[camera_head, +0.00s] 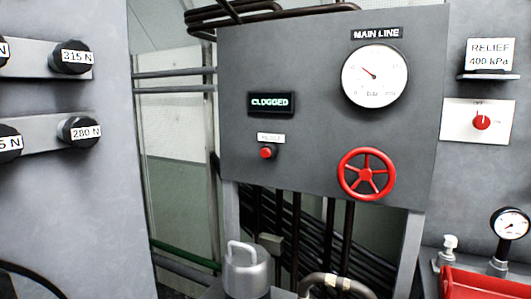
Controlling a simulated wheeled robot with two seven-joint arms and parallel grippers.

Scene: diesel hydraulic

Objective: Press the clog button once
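A small red push button (266,152) sits on the grey main line panel (310,140), under a small white label (271,138) whose text is too small to read surely. Above it a dark display (271,103) reads "CLOGGED" in lit letters. Neither of my grippers shows in the head view, and nothing is seen touching the button.
A red handwheel (366,174) and a round gauge (374,76) are on the same panel. A red knob (481,122) is at the right. A metal canister with a handle (246,270) stands below the panel. Labelled black cylinders (71,57) are at left.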

